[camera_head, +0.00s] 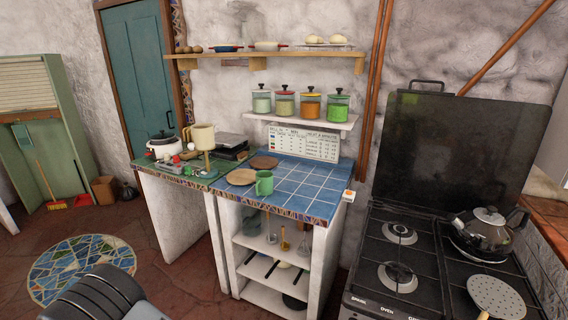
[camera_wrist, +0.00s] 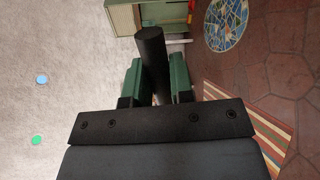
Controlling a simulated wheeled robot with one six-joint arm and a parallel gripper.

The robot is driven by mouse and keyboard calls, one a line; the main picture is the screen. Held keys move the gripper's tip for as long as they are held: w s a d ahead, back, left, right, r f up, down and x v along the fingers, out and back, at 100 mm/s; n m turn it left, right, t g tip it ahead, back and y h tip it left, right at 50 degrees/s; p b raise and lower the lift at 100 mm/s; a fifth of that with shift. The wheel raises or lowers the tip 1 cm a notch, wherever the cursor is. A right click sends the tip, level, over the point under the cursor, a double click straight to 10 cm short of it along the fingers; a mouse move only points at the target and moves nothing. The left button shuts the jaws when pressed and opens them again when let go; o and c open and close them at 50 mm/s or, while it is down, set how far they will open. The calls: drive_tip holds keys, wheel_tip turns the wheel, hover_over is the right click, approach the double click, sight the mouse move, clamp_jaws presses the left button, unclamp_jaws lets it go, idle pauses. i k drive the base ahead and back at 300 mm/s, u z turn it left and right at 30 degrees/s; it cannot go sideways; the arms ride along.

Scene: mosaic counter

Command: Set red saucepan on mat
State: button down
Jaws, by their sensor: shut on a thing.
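In the wrist view my gripper (camera_wrist: 155,88) is shut with its green pads on either side of a thick black handle-like bar (camera_wrist: 152,48). What the bar belongs to is hidden; no red pan body shows there. In the head view two round brown mats lie on the blue-tiled counter (camera_head: 306,185): a nearer mat (camera_head: 240,177) and a farther mat (camera_head: 264,162). Both are bare on top. My gripper is outside the head view; only a dark part of my arm shows at bottom left.
A green mug (camera_head: 264,183) stands close to the nearer mat's right side. A shelf with several lidded jars (camera_head: 311,105) hangs above the counter. The stove (camera_head: 398,262) with a black kettle (camera_head: 488,232) is at right. The counter's right part is clear.

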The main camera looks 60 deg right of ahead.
sight(264, 162)
drive_tip(key=z, duration=0.9)
drive_tip(key=i, duration=0.2)
drive_tip(key=z, duration=0.05)
